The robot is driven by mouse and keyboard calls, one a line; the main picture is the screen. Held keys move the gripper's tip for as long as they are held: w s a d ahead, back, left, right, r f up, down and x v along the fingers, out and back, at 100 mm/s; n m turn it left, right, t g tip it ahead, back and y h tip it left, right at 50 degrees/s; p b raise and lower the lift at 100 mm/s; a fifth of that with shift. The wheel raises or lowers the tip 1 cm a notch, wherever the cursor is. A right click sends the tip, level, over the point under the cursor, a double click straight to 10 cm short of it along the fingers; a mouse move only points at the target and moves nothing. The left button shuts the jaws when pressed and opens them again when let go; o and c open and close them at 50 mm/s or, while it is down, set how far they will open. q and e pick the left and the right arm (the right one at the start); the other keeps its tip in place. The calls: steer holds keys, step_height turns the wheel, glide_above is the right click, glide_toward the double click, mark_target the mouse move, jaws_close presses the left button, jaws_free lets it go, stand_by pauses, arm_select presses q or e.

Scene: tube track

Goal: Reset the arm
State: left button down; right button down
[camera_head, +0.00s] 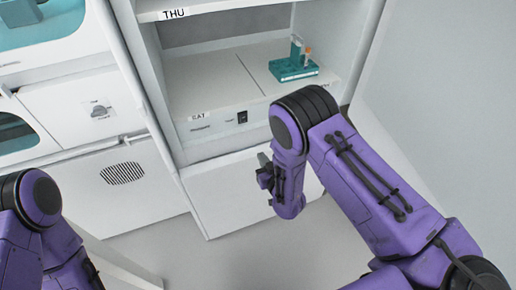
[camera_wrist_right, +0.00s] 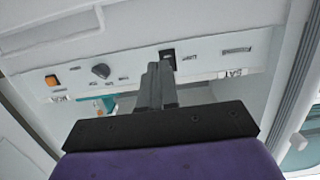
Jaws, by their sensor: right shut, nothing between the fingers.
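My right arm is purple and comes in from the right in the head view. Its dark gripper (camera_head: 265,172) is in front of the white cabinet's lower panel, below the shelf. In the right wrist view the two fingers of the right gripper (camera_wrist_right: 161,75) are together, with nothing between them. They point toward a control panel with a dark switch. My left arm shows at the lower left of the head view, but its gripper is out of the picture.
The control panel (camera_head: 225,122) is at the shelf's front. A white machine with a knob (camera_head: 101,109) is at the left. The grey floor (camera_head: 250,258) is clear.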

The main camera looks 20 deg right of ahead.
steer(key=s+d+f+m+g+h, duration=0.1)
steer(key=s+d+f+m+g, duration=0.15)
steer(key=s+f+g, duration=0.4)
steer(key=s+d+f+m+g+h, duration=0.1)
steer(key=s+d+f+m+h, duration=0.2)
steer(key=s, duration=0.7)
steer(key=s+d+f+m+g, duration=0.1)
steer(key=s+d+g, duration=0.1)
steer(key=s, duration=0.7)
steer(key=s+d+f+g, duration=0.1)
steer(key=s+d+g, duration=0.1)
steer(key=s, duration=0.6)
steer(key=shift+s+d+f+m+g, duration=0.2)
steer(key=shift+s+d+m+g, duration=0.2)
steer(key=shift+g, duration=0.25)
